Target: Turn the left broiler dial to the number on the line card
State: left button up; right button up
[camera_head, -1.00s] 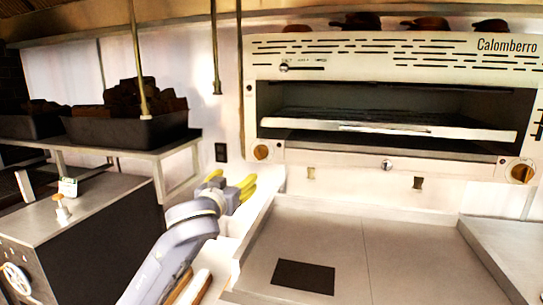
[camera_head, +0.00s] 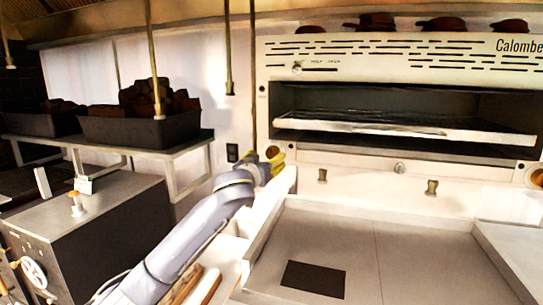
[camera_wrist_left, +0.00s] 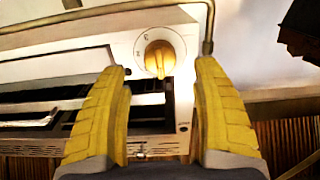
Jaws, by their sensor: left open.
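The left broiler dial (camera_head: 271,152) is a brass-coloured knob at the lower left corner of the broiler front. My left gripper (camera_head: 275,162) is just below and in front of the dial in the head view. Its yellow fingers (camera_wrist_left: 161,100) are spread, with the dial beyond their tips and between them; nothing is held. A small white and green card (camera_head: 84,185) stands on the dark cabinet at left; its print is too small to read. My right gripper is out of view.
The broiler (camera_head: 400,62) has a rack in its open slot. A right dial (camera_head: 535,177) sits at its far corner. A pipe (camera_head: 253,80) hangs near the left dial. A black tub (camera_head: 140,132) of dark chunks stands on the left shelf. The steel counter (camera_head: 410,265) is largely clear.

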aim_at(271, 155)
pick_arm(q)
jog(key=shift+x, duration=2.55)
jog(key=shift+c, duration=0.5)
jog(key=c, duration=1.3)
